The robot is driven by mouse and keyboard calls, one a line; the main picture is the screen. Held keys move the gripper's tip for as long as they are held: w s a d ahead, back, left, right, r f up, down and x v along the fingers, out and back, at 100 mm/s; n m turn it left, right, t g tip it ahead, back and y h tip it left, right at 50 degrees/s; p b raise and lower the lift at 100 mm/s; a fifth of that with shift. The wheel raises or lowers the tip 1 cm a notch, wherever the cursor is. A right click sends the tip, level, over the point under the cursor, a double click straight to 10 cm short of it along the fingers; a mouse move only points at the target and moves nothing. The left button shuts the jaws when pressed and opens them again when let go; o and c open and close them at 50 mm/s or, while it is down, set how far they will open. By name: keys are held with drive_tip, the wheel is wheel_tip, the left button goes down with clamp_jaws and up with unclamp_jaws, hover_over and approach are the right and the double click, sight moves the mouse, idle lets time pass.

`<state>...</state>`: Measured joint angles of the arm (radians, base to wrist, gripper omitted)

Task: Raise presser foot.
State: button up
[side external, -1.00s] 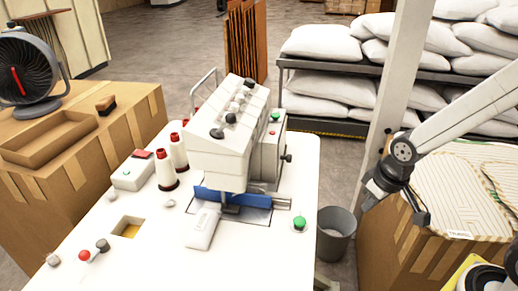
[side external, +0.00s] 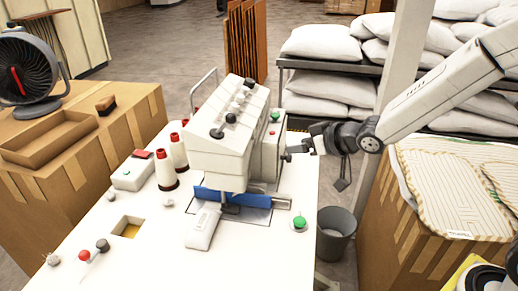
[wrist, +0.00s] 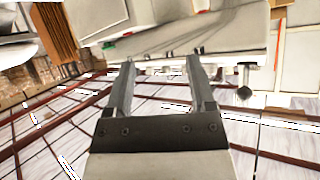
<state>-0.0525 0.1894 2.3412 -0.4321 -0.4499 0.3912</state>
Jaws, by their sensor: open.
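The white sewing machine (side external: 228,150) stands on the white table, with a blue plate (side external: 235,197) at its base. Its presser foot area (side external: 230,208) is small, and I cannot tell the foot's height. My gripper (side external: 291,152) is at the machine's right side. In the wrist view my gripper (wrist: 160,63) is open with nothing between its fingers, pointing at the machine's pale side (wrist: 185,38). A short lever with a dark round knob (wrist: 244,92) shows right of the right finger, apart from it. In the side view my gripper overlaps this knob's place.
A green button (side external: 299,223) is at the table's right. Thread cones (side external: 166,170) stand left of the machine. A grey bin (side external: 335,235), a white post (side external: 402,60) and pillow shelves (side external: 350,62) are on the right.

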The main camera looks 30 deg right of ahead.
drive_tip(key=w+a+r+n+t+y, duration=0.2)
drive_tip(key=w+a+r+y, duration=0.1)
drive_tip(key=a+r+y, duration=0.15)
drive_tip(key=n+y, duration=0.2)
drive_tip(key=y, duration=0.3)
approach(225, 125)
drive_tip(key=shift+w+a+r, duration=0.4)
drive_tip(key=shift+w+r, duration=0.05)
drive_tip(key=shift+w, duration=0.15)
drive_tip(key=shift+w+a+r, duration=0.35)
drive_tip(key=shift+w+r, duration=0.1)
drive_tip(key=shift+w, duration=0.15)
drive_tip(key=shift+x, duration=3.95)
drive_tip(key=shift+f, duration=0.1)
clamp_jaws()
